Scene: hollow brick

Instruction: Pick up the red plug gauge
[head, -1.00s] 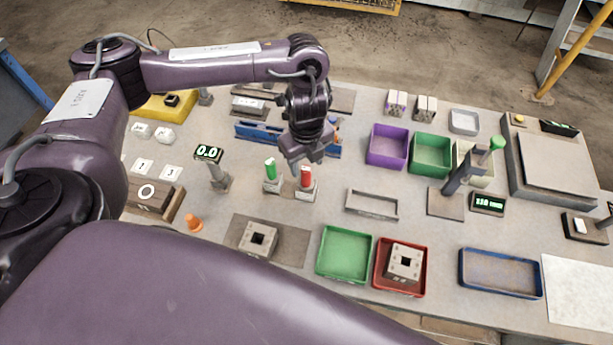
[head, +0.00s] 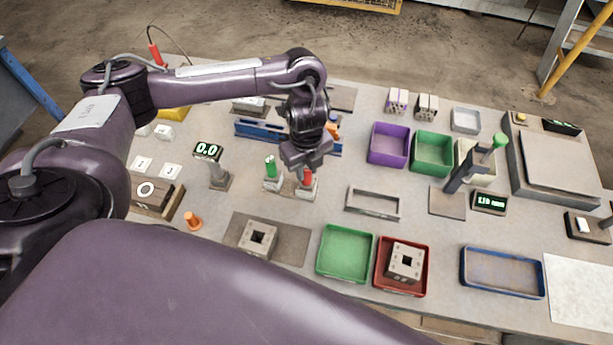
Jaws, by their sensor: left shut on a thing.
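The red plug gauge (head: 308,179) stands upright in its pale holder (head: 306,193) near the middle of the bench. My left gripper (head: 304,172) has come down on it from above, and its jaws are shut on the gauge's upper part. The gripper hides the top of the gauge. The green plug gauge (head: 271,167) stands in its own holder just to the left, close to the gripper. My right gripper is not in view.
A digital readout stand (head: 208,152) is left of the gauges. A grey frame (head: 373,203) lies to the right. Hollow bricks sit on the dark mat (head: 290,250) and in the red tray (head: 426,262). The green tray (head: 345,254) is empty.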

